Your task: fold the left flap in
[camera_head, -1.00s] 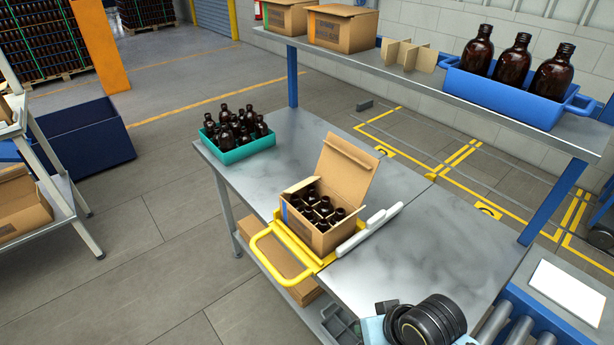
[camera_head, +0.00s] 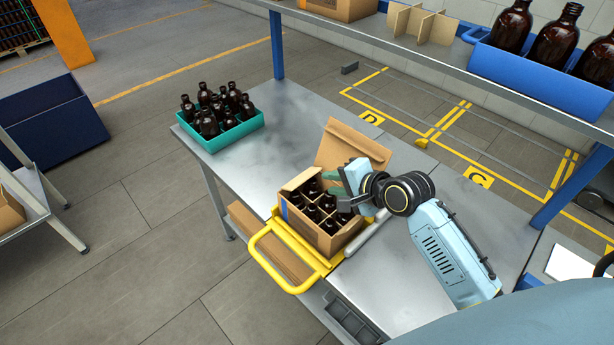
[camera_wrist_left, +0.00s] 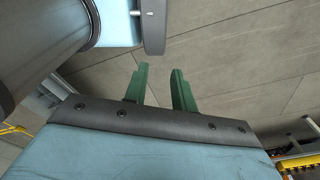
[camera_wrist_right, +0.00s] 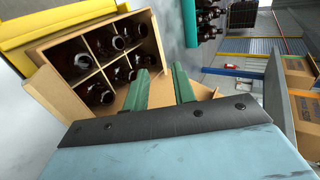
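The open cardboard box (camera_head: 318,239) stands on the table, with dark amber bottles in its divider cells. Its large back flap (camera_head: 352,146) stands up, leaning back. A short left flap (camera_head: 299,179) sticks up at the left end. My right gripper (camera_head: 336,180) is above the box's right rear part, by the back flap. In the right wrist view its green fingers (camera_wrist_right: 163,90) are apart with nothing between them; the bottles (camera_wrist_right: 100,65) and a flap (camera_wrist_right: 52,93) show beyond. My left gripper (camera_wrist_left: 160,85) shows only in its wrist view, open and empty above the floor.
A yellow-framed fixture (camera_head: 290,272) surrounds the box's front, with a pale bar (camera_head: 366,232) at its right. A teal crate of bottles (camera_head: 235,133) stands at the table's far left. A shelf (camera_head: 380,37) with a blue bottle tray (camera_head: 540,75) overhangs behind.

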